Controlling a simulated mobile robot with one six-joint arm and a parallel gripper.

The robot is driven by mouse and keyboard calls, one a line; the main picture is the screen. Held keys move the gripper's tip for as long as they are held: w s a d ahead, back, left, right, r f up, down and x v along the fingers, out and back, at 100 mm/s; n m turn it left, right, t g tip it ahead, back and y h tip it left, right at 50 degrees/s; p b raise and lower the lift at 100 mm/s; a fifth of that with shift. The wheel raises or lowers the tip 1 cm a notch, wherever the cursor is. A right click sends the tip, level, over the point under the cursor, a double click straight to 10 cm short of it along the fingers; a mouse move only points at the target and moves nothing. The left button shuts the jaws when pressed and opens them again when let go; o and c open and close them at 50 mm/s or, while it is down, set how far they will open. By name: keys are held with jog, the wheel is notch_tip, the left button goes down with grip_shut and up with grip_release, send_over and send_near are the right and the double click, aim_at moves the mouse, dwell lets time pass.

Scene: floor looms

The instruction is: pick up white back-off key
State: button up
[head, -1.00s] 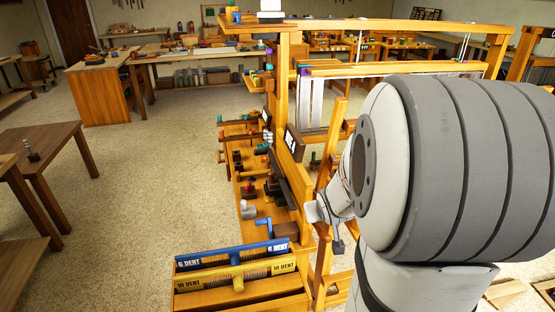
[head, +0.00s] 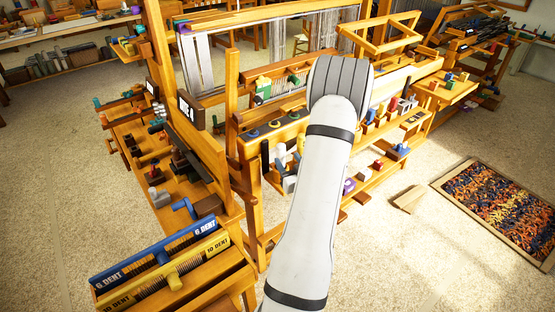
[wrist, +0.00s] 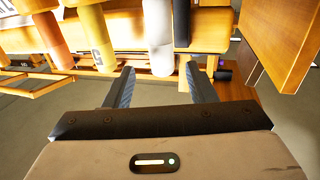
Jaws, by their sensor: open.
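In the wrist view my gripper (wrist: 160,72) is open, its two dark fingers apart and pointing forward. A white cylinder (wrist: 158,38), which may be the white back-off key, hangs down ahead, in line with the gap between the fingers. It does not look gripped, and I cannot tell how far beyond the fingertips it is. In the head view my arm covers much of the loom's front, and I cannot clearly make out the gripper or the key there.
The wooden loom (head: 235,110) stands close around the arm. A shelf with small coloured blocks (head: 380,165) is to the right. Blue and yellow dent reeds (head: 165,262) lie at lower left. A wooden panel (wrist: 285,40) stands close at right in the wrist view. Open floor is at right.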

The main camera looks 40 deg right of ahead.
aim_at(283, 153)
jog(key=p+x, duration=0.1)
jog(key=x, duration=0.5)
jog(key=shift+w, duration=0.15)
jog(key=shift+c, duration=0.4)
grip_shut()
jog(key=shift+r, duration=5)
